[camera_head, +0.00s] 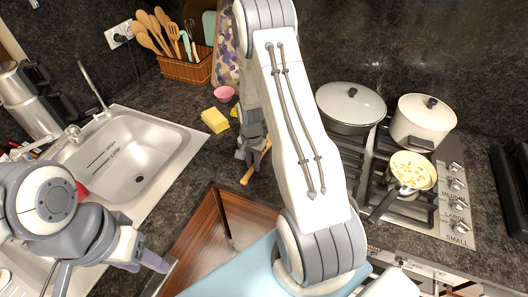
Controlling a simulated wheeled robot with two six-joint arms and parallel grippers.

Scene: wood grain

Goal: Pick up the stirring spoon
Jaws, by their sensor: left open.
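A wooden stick-like piece (250,174), perhaps the stirring spoon's handle, shows at the counter's front edge by my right gripper (250,152). The rest of it is hidden behind that gripper and arm. My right gripper points down there; its fingers are mostly hidden, and I cannot tell if they hold the piece. Several more wooden utensils (154,32) stand in a wicker basket (186,68) at the back left. My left gripper (150,264) is open at the lower left, in front of the sink, well away from the wooden piece.
A stove at right bears a lidded pan (350,106), a white pot (424,120) and a small pan of food (412,172). My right arm hides the middle.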

